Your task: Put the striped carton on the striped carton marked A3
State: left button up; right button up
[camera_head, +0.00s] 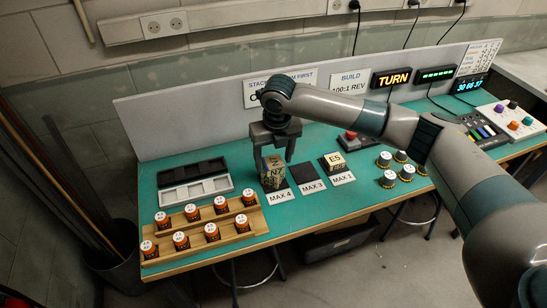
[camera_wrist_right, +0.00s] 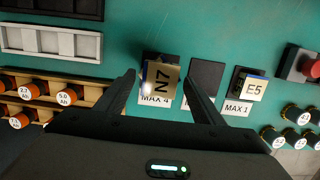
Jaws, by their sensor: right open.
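A carton or short stack of cartons (camera_head: 272,178) with the mark N7 stands on the MAX 4 pad at the middle of the bench. It also shows in the right wrist view (camera_wrist_right: 164,82); how many boxes it holds is unclear. A carton marked E5 (camera_head: 334,161) sits on the MAX 1 pad. I cannot read A3 on any carton, and stripes are hard to make out. My right gripper (camera_head: 274,164) is open above the N7 carton, with its fingers (camera_wrist_right: 160,73) on either side of it, not visibly closed on it. My left gripper is out of view.
The MAX 3 pad (camera_head: 308,177) is empty. Orange-banded jars stand in a wooden rack (camera_head: 240,240) at the front left, behind which are a white tray (camera_head: 196,190) and a black tray (camera_head: 191,171). Several dark jars (camera_head: 389,179) and a red button (camera_head: 350,135) lie to the right.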

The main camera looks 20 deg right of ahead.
aim_at(275, 166)
jog(key=shift+r, duration=0.85)
notch_tip(275, 166, up, 10)
jog(key=s+b, duration=0.1)
jog(key=b, duration=0.1)
jog(key=shift+s+r+b, duration=0.25)
jog(key=shift+s+b, duration=0.05)
jog(key=shift+s, duration=0.05)
